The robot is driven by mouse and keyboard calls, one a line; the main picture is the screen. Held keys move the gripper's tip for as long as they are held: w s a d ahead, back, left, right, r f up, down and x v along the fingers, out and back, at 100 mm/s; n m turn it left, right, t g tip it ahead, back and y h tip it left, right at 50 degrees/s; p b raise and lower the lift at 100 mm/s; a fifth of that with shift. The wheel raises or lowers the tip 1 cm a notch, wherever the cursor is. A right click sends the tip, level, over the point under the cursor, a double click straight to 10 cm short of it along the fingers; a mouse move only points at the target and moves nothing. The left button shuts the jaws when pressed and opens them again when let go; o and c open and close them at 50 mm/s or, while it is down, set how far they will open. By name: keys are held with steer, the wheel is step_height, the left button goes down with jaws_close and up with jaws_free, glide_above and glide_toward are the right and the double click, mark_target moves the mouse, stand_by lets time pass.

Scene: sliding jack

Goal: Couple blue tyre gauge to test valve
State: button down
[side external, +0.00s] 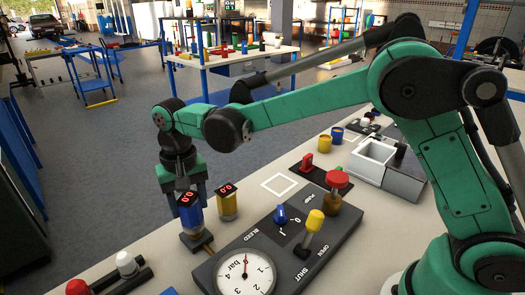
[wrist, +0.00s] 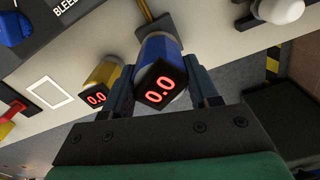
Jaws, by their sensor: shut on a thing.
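The blue tyre gauge (side external: 189,217) is upright between the fingers of my gripper (side external: 190,205), its red display reading 0.0. In the wrist view the blue gauge (wrist: 158,55) sits between both fingers of my gripper (wrist: 162,75), which are shut on it. Directly below it is a dark block (side external: 196,242), apparently the test valve, with a brass pipe (side external: 208,247) running to the panel. The pipe (wrist: 147,12) also shows in the wrist view. The gauge hides the valve's top; I cannot tell whether they touch or are joined.
A yellow gauge (side external: 227,203) stands close to the right of the blue one. The dark panel (side external: 325,240) carries a large dial (side external: 244,273), a blue knob (side external: 281,214) and a yellow-topped lever (side external: 314,222). A white square outline (side external: 279,184) marks bare bench behind.

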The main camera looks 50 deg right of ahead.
mark_target(188, 199)
steer(key=shift+f, duration=0.85)
steer(key=shift+r, duration=0.2)
steer(key=shift+r, duration=0.9)
steer(key=shift+f, duration=1.05)
stand_by(0.3)
steer(key=shift+c, duration=0.8)
jaws_free()
steer(key=shift+r, duration=2.8)
